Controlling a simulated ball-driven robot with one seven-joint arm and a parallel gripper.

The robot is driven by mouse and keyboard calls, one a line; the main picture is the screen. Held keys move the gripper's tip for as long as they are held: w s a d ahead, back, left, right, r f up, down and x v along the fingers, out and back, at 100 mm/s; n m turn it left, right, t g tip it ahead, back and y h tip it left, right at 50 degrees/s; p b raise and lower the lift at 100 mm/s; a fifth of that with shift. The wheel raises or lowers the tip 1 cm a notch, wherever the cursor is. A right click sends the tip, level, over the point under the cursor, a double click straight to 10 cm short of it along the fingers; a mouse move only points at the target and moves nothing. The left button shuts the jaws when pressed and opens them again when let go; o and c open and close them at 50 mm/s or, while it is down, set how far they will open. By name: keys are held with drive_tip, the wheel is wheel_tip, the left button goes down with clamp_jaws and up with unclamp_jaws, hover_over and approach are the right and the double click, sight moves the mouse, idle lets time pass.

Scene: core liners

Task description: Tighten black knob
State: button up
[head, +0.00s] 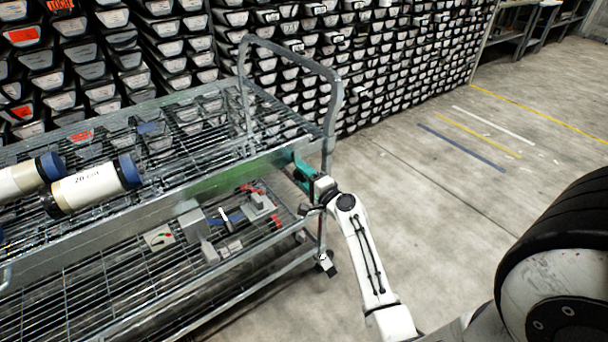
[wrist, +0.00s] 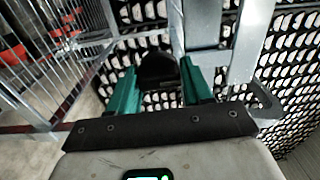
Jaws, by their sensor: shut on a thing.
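The black knob (wrist: 158,69) is a dark rounded shape between my green fingertips in the wrist view. It sits against a grey metal upright of the cart. My gripper (wrist: 160,75) is shut on it, one finger on each side. In the head view my gripper (head: 302,172) is at the cart's right end, just below the upper shelf and beside the handle post. The knob cannot be made out there. How tight it is does not show.
A vise-like grey tool (head: 258,205) and other small items lie on the lower shelf. Racks of core trays (head: 400,60) stand behind. The floor at right (head: 440,180) is clear.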

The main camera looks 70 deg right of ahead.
drive_tip(key=shift+m, duration=0.3)
drive_tip(key=o, duration=1)
drive_tip(key=shift+c, duration=0.2)
drive_tip(key=v, duration=1.1)
drive_tip(key=shift+b, duration=0.4)
drive_tip(key=shift+d, duration=0.15)
drive_tip(key=w+a+f+n+g+y+p, duration=0.1)
drive_tip(key=w+a+n+g+y+p, duration=0.15)
drive_tip(key=a+n+y, duration=0.7)
drive_tip(key=w+a+f+n+g+y+p, duration=0.25)
drive_tip(key=a+n, duration=0.45)
drive_tip(key=a, duration=0.7)
drive_tip(key=s+a+r+n+g+h+p, duration=0.1)
drive_tip(key=s+a+n+g, duration=0.2)
drive_tip(key=s, duration=0.3)
drive_tip(key=s+a+r+n+g+h+p, duration=0.1)
drive_tip(key=s+a+r+n+g+p, duration=0.1)
drive_tip(key=s+g, duration=0.4)
drive_tip(key=s+a+n, duration=0.1)
drive_tip(key=n, duration=0.1)
drive_tip(key=shift+a+n+h, duration=0.3)
drive_tip(key=shift+a+n, duration=0.05)
